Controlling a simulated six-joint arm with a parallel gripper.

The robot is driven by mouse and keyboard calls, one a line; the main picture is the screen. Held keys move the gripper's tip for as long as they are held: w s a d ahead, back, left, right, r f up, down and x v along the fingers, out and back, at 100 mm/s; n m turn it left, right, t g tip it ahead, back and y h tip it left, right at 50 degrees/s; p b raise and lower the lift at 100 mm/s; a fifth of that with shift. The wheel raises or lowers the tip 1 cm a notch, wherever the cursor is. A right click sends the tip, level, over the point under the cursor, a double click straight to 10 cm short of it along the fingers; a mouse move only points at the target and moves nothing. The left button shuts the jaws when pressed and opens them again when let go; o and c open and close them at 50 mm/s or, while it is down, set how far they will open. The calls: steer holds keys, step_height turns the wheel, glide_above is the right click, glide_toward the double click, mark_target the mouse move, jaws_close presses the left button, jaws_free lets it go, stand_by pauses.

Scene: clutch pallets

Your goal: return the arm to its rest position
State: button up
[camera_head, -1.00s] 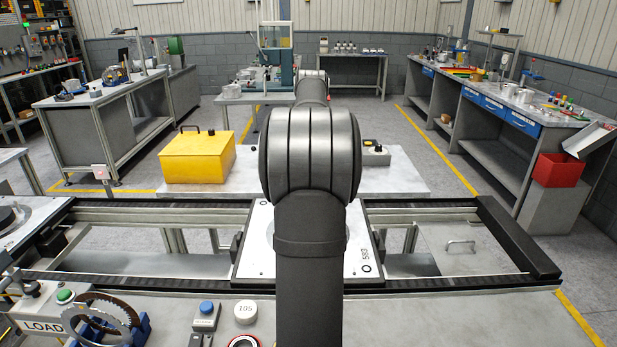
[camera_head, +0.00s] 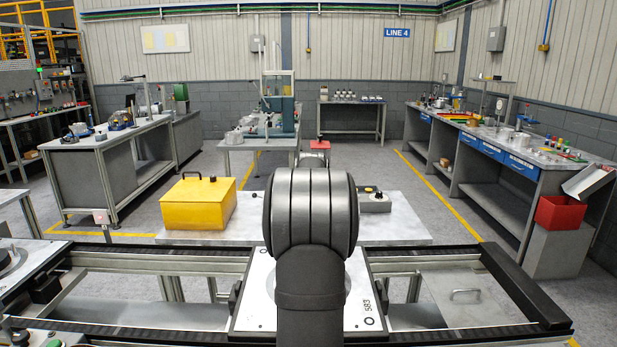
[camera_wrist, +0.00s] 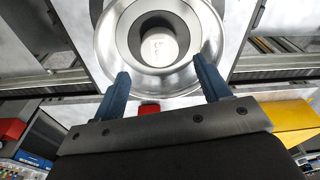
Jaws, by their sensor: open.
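My gripper (camera_wrist: 161,84) shows in the wrist view with its two blue fingers apart and nothing between them. Beyond the fingertips is a round metal clutch part (camera_wrist: 112,38) with a dark ring and a pale hub in its middle. Whether the fingers are clear of its rim is hard to tell in this view. In the head view my own arm hides the gripper and most of the white pallet (camera_head: 257,290) marked 583, which sits on the conveyor rails.
A yellow box (camera_head: 197,204) and a small dark control box (camera_head: 374,201) stand on the table behind the conveyor. A red bin (camera_head: 560,218) stands at the right by a long workbench (camera_head: 510,165). Another pallet (camera_head: 38,268) lies at the left end of the rails.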

steer(key=f, duration=0.5)
steer(key=shift+w+a, duration=0.1)
steer(key=shift+w, duration=0.1)
steer(key=shift+r, duration=0.4)
step_height(320, 180, up, 12)
steer(key=s, duration=0.1)
steer(key=f, duration=0.8)
steer(key=w+f, duration=0.1)
steer(key=f, duration=0.3)
steer(key=shift+f, duration=0.4)
step_height(320, 180, up, 5)
steer(key=s+d+r, duration=0.7)
steer(key=d, duration=0.3)
steer(key=s+a+f+m, duration=0.1)
steer(key=s+f+m, duration=0.2)
steer(key=s+m, duration=0.2)
steer(key=s+a+f+m+h, duration=0.1)
steer(key=s+a+f+m, duration=0.1)
steer(key=s+m, duration=0.3)
steer(key=s+a+f+m, duration=0.2)
steer(key=s+f+m, duration=0.2)
steer(key=s, duration=0.6)
steer(key=shift+s+f+m+g+h, duration=0.3)
steer(key=shift+f+m+g, duration=0.1)
steer(key=shift+m, duration=0.4)
